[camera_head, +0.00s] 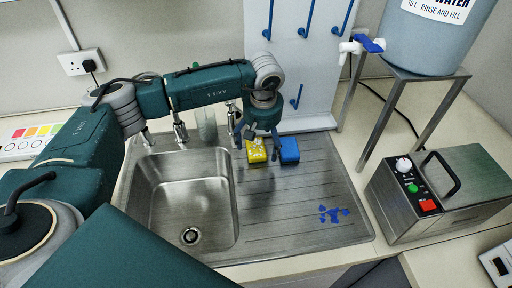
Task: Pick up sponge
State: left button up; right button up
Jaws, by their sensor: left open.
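A yellow sponge (256,152) lies on the ribbed steel drainboard just right of the sink basin. A blue block, perhaps another sponge (289,150), lies close to its right. My left arm comes in from the left and its gripper (260,143) hangs down right above the two, fingers pointing down. The gripper is open, and its fingertips are partly hard to make out against the sponges. I cannot tell whether a finger touches the yellow sponge. My right gripper is not in view.
The sink basin (187,197) is left of the sponges. A white pegboard (303,75) stands behind. A steel device (440,192) and a water tank on a stand (437,30) are at right.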

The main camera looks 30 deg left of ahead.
aim_at(260, 147)
pick_arm(q)
jog(key=f, duration=0.2)
jog(key=w+f+p, duration=0.1)
jog(key=shift+a, duration=0.35)
jog(key=shift+f, duration=0.2)
jog(key=c, duration=1)
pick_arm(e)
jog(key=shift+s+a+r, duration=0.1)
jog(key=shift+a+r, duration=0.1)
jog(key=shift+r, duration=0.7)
